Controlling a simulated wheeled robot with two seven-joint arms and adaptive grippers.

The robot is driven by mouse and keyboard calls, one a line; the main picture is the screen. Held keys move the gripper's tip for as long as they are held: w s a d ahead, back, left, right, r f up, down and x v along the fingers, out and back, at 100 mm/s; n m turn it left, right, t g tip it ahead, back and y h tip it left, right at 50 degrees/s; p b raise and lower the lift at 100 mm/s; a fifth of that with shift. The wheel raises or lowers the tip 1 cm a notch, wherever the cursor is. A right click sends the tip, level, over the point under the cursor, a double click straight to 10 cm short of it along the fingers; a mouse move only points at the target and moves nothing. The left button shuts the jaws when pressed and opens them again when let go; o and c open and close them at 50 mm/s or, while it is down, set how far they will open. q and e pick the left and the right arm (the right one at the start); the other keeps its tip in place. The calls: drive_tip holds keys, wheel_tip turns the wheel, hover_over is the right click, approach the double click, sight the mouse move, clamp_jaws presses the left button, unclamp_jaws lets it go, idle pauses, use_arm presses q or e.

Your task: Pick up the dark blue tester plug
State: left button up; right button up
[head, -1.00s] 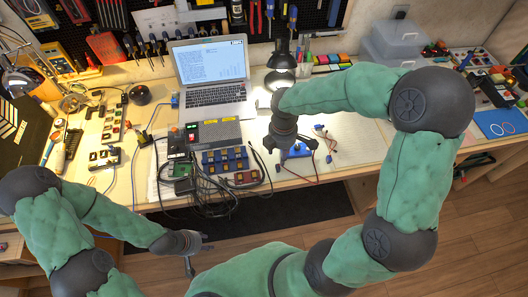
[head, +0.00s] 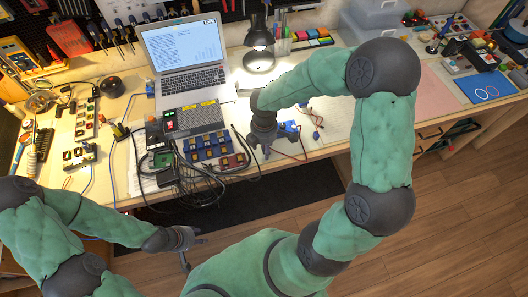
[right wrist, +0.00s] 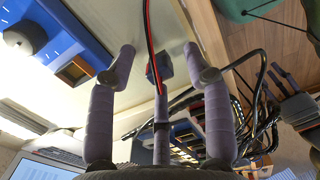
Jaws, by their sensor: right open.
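My right gripper (head: 266,148) is open, low over the front of the bench, just left of a blue tester box (head: 289,129). In the right wrist view my right gripper (right wrist: 160,60) has its fingers spread. A small dark blue block, which looks like the tester plug (right wrist: 160,68), shows between the fingertips. A red and black cable runs past it; I cannot tell whether the fingers touch it. The tester box with a knob (right wrist: 62,40) lies left of the fingers. My left gripper (head: 188,242) is open and empty, in front of the bench.
Blue modules (head: 208,146) and a tangle of black cables (head: 200,182) lie left of my right gripper. A laptop (head: 187,60) and lamp (head: 258,50) stand behind. A small blue piece with a red wire (head: 316,134) lies to the right, near a pale mat.

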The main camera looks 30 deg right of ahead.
drive_tip(key=shift+f, duration=0.4)
drive_tip(key=shift+r, duration=0.1)
drive_tip(key=c, duration=1)
